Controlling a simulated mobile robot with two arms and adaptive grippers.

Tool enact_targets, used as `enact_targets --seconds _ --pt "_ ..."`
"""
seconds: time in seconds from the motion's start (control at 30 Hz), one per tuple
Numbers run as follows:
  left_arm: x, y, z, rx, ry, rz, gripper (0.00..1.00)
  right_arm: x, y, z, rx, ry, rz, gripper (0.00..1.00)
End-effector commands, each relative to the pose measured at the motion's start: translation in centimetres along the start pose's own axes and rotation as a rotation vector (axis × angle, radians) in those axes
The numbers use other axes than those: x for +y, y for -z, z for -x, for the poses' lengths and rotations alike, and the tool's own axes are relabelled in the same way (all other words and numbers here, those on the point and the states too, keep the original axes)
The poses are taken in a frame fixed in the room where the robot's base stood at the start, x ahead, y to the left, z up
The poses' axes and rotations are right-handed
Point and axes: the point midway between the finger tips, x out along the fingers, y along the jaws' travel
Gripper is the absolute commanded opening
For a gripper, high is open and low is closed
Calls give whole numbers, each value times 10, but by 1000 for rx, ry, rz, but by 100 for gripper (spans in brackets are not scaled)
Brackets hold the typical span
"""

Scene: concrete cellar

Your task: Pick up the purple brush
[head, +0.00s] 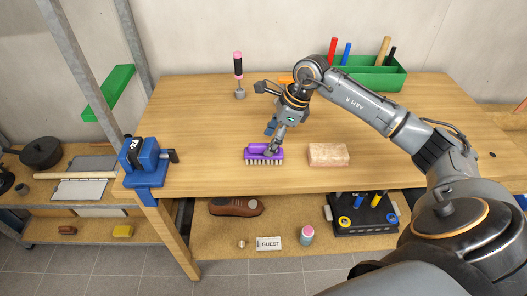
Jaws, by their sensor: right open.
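The purple brush (262,153) lies on the wooden workbench (215,110), bristles down, near the middle of the front half. My right arm reaches in from the right, and its gripper (272,142) is right above the brush, pointing down at its top. The gripper is open. The fingers cover a small part of the brush's right top side, and I cannot tell whether they touch it. My left gripper is not in view.
A tan brick-like block (328,154) lies right of the brush. A blue vise (143,160) is clamped at the left front corner. A pink-and-black-handled tool (239,75) stands at the back, left of a green tool box (376,78).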

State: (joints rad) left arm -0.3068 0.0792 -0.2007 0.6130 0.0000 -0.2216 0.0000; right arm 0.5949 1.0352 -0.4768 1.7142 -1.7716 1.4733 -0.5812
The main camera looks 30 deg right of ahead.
Motion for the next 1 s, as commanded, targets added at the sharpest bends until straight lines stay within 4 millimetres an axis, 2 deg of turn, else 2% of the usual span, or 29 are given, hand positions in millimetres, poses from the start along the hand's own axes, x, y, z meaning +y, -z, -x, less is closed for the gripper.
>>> enact_targets --seconds 0.03,0.17,0.33,0.6,0.63,0.67,0.9,0.93,1.0 --pt "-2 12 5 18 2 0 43 2 -1 -4 1 -6 -1 64" --pt "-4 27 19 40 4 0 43 5 -3 -23 1 -8 -2 64" --pt "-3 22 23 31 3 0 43 4 -1 -45 1 -5 -1 64" --pt "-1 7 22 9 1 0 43 4 -1 -50 0 -2 0 64" --pt "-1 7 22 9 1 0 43 4 -1 -50 0 -2 0 62" --pt "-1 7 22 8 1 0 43 4 -1 -50 0 -2 0 56" --pt "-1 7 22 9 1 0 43 4 -1 -50 1 -2 0 7" --pt "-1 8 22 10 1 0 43 4 -1 -50 1 -2 0 3" --pt "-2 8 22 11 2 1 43 3 -1 -50 0 -2 0 3"
